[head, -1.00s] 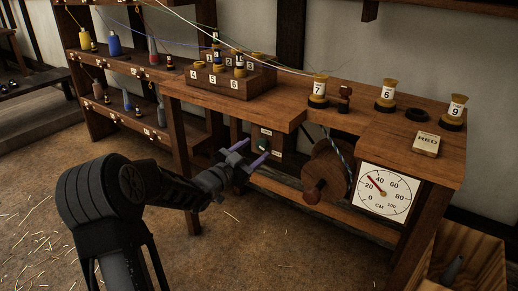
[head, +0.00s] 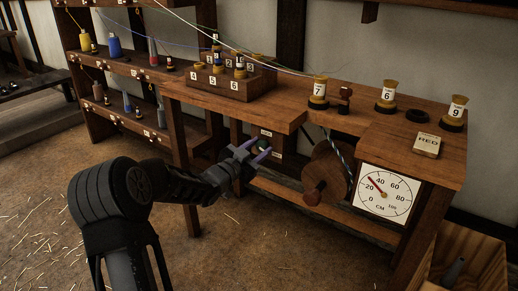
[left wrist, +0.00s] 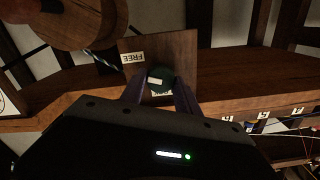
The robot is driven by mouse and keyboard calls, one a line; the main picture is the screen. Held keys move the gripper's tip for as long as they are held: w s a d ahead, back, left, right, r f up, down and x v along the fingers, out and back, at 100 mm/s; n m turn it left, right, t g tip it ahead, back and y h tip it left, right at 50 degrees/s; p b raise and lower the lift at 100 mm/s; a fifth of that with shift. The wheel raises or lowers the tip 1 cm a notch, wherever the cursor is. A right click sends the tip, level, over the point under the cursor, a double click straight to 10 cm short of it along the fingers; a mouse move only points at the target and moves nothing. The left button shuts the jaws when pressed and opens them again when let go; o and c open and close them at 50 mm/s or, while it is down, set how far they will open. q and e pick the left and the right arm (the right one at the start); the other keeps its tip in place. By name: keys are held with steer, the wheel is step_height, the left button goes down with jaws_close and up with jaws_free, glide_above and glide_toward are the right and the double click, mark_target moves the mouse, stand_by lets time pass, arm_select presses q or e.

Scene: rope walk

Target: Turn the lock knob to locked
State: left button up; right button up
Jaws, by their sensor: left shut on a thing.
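The lock knob (left wrist: 161,77) is round and dark green with a pale pointer mark, on a wooden plate (left wrist: 178,52) under the bench. In the left wrist view, a FREE label (left wrist: 133,58) is beside the knob at upper left, and a second label below it is mostly hidden. The pale mark lies toward the knob's left side. My left gripper (head: 257,148) has its two purple fingers on either side of the knob, shut on it. In the head view the knob (head: 263,143) is partly covered by the fingers. My right gripper is not in view.
The wooden bench (head: 270,116) overhangs the knob. A bench leg (head: 183,180) stands left of my gripper. The floor in front is open.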

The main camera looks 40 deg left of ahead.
arm_select(q)
jaws_close()
steer(key=shift+r+n+p, duration=0.2)
steer(key=shift+n+p, duration=1.35)
steer(key=shift+n, duration=0.25)
steer(key=n+p, duration=0.3)
steer(key=n, duration=0.1)
steer(key=shift+a+n, duration=0.15)
steer(key=shift+n, duration=0.15)
steer(key=n+p, duration=0.3)
steer(key=n, duration=0.2)
steer(key=shift+a+f+n, duration=0.1)
steer(key=shift+n, duration=0.2)
steer(key=n+p, duration=0.2)
steer(key=n, duration=0.2)
steer(key=shift+f, duration=0.1)
steer(key=shift+f+n+p, duration=0.15)
steer(key=shift+n+p, duration=0.6)
steer(key=shift+n, duration=1.35)
